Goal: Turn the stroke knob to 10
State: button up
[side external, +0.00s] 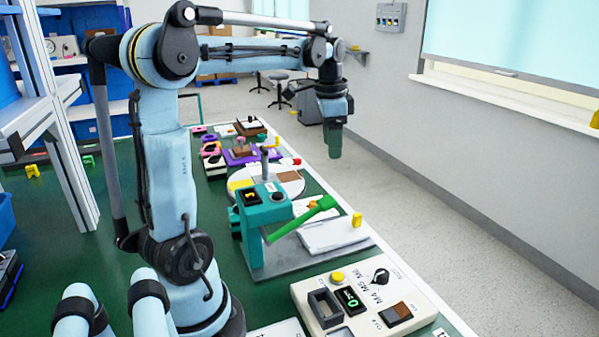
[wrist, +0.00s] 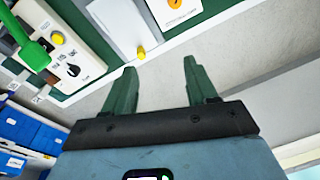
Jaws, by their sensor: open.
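A teal press (side external: 262,215) stands mid-table. Its top has a dark display (side external: 250,197) with a yellow digit I cannot read surely, and a small dark round knob (side external: 278,197). A cream control box (side external: 335,312) at the front has a black pointer knob (side external: 381,276) with markings such as M4, M5 and M6; this knob (wrist: 73,71) also shows in the wrist view. No stroke label or 10 mark is legible. My gripper (side external: 335,150) hangs fingers down beyond the press, away from both knobs. In the wrist view my gripper (wrist: 160,64) is open and empty.
A green lever (side external: 305,218) sticks out right from the press. A white pad (side external: 335,235) with a yellow peg (side external: 357,220) lies beside it. A round white plate (side external: 262,182) and several fixtures stand behind. The floor right of the table is clear.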

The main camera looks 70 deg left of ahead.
jog(key=a+f+g, duration=0.1)
jog(key=a+f, duration=0.1)
jog(key=a, duration=0.5)
jog(key=m, duration=0.1)
send_over(313, 205)
jog(key=a, duration=0.1)
notch_tip(313, 205, down, 5)
jog(key=shift+h, duration=0.3)
jog(key=f, duration=0.8)
jog(key=w+f, duration=0.1)
jog(key=f, duration=0.3)
jog(key=shift+f, duration=0.2)
jog(key=c, duration=1.1)
jog(key=shift+o, duration=0.2)
